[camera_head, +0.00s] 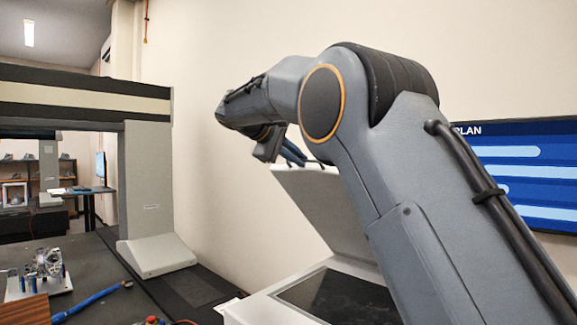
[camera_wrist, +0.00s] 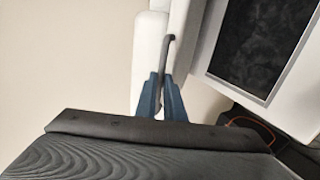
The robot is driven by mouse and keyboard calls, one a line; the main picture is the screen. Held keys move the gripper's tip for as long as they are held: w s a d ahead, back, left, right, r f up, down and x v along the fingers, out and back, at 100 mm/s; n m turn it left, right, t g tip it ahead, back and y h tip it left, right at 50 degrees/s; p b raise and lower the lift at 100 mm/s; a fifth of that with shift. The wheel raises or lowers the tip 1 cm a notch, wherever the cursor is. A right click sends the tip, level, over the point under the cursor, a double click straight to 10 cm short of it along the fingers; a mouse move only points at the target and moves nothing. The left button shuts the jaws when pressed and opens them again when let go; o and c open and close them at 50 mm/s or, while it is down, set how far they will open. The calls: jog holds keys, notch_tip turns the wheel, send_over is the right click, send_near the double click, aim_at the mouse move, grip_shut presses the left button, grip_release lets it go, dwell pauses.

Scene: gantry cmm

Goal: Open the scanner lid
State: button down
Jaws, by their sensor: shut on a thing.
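The scanner (camera_head: 262,309) is a white box with a dark glass bed (camera_head: 335,297), at the lower middle of the head view, partly hidden by my arm. Its lid (camera_head: 335,205) stands raised and tilted back, well clear of the bed. My gripper (camera_head: 300,160) is at the lid's top edge. In the wrist view the blue fingers of my gripper (camera_wrist: 162,100) are shut on the dark lid handle (camera_wrist: 166,65). The dark glass bed (camera_wrist: 258,45) shows at the upper right there.
A measuring gantry (camera_head: 150,190) stands at the left on a dark table. A metal part (camera_head: 45,265) on a fixture and a blue tool (camera_head: 92,298) lie on that table. A wall screen (camera_head: 530,170) is behind my arm at the right. A plain wall is behind the lid.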

jog(key=shift+w+d+r, duration=0.35)
jog(key=shift+d, duration=0.05)
jog(key=c, duration=1.9)
grip_release()
jog(key=shift+a, duration=0.1)
jog(key=b+v, duration=0.2)
jog(key=v, duration=0.5)
jog(key=shift+s+a+r, duration=0.15)
jog(key=shift+s+r, duration=0.05)
jog(key=shift+s, duration=0.05)
